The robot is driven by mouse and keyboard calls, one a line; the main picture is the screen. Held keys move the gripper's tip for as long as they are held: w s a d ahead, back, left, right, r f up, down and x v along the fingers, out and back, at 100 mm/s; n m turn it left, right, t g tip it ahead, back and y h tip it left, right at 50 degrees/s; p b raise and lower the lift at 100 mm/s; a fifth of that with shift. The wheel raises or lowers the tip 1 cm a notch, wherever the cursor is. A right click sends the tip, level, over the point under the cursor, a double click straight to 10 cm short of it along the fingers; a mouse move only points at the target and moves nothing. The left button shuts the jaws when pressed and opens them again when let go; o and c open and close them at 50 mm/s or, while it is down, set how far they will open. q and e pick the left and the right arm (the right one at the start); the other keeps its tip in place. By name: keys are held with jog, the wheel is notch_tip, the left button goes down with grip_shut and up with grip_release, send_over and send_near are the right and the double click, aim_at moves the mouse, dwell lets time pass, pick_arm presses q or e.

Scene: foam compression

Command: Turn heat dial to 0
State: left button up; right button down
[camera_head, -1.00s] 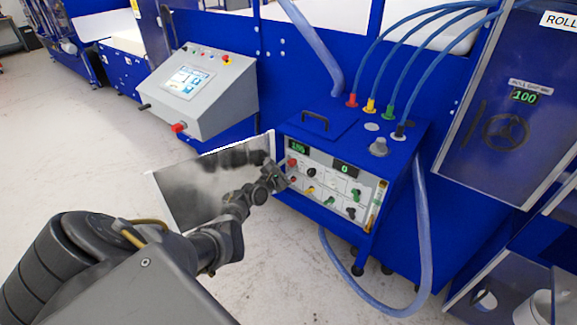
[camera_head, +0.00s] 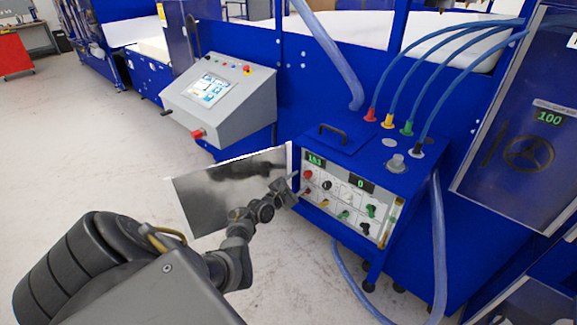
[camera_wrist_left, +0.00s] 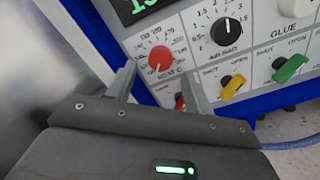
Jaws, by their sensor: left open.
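The heat dial is a round red knob (camera_wrist_left: 160,58) with a printed number scale, on the white front panel of a blue control box. In the head view the dial (camera_head: 308,175) sits at the panel's upper left, below a green number display (camera_head: 315,159). My left gripper (camera_head: 293,187) is at the panel's left side. In the left wrist view its open fingers (camera_wrist_left: 158,85) point at the panel, with the dial just beyond and between their tips. I see no clear contact. Another red knob (camera_wrist_left: 180,102) is partly hidden by the right finger. My right gripper is out of view.
A black knob (camera_wrist_left: 226,31), a yellow switch (camera_wrist_left: 232,87) and a green switch (camera_wrist_left: 290,68) are close by on the panel. A thin plate (camera_head: 225,195) stands left of the box. Blue hoses run from the box top. A grey console (camera_head: 215,100) stands behind left.

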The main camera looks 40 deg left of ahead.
pick_arm(q)
jog(key=s, duration=0.7)
jog(key=shift+d, duration=0.1)
dwell(0.4)
